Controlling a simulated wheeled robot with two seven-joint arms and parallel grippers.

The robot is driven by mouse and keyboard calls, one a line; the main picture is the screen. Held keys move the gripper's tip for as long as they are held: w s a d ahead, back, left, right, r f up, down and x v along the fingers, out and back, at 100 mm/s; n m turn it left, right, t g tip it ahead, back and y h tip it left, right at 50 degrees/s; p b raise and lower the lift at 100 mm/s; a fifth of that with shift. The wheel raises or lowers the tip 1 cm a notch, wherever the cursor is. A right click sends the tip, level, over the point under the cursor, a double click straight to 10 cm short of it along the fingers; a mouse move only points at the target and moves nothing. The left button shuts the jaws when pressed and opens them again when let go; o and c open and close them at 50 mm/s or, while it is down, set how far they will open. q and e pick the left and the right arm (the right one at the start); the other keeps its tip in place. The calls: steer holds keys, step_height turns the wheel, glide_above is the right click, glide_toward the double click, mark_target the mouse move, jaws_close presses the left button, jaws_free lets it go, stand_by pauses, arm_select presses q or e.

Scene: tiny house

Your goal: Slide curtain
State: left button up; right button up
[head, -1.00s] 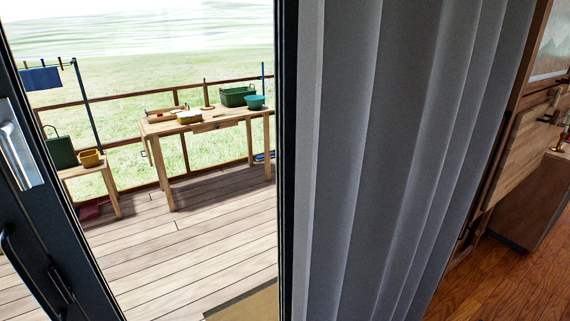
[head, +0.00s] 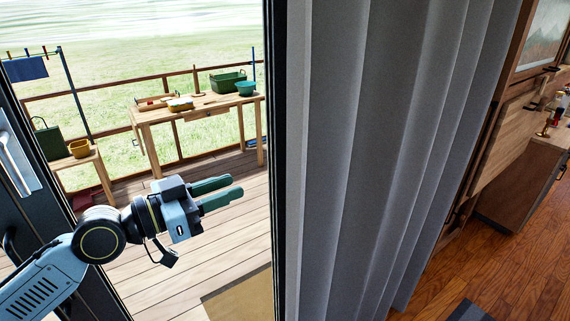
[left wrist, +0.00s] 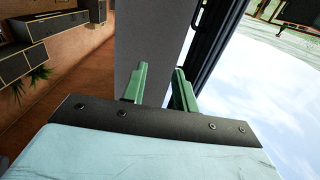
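The grey curtain (head: 385,150) hangs in vertical folds right of the dark door frame post (head: 279,160) in the head view. My left gripper (head: 238,191) is in front of the glass door opening, left of the curtain, with its green fingers pointing right. The fingers are apart with a gap between them, and nothing shows in the gap. In the left wrist view, the open left gripper (left wrist: 160,85) points at the edge of the curtain (left wrist: 150,50), with the dark door frame (left wrist: 212,45) to its right. I cannot tell whether the fingers touch the curtain. My right gripper is in neither view.
Outside on the deck stand a wooden table (head: 205,107) with bins and a smaller stool (head: 95,168) with a basket. A door handle (head: 15,160) is at the left. A wooden cabinet (head: 520,185) stands right of the curtain.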

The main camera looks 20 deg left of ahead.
mark_target(285, 167)
arm_select(q)
steer(key=p+x, duration=0.3)
steer(key=x, duration=0.9)
steer(key=shift+p, duration=0.4)
steer(key=shift+w+d, duration=0.4)
steer(key=shift+w, duration=0.05)
jaws_close()
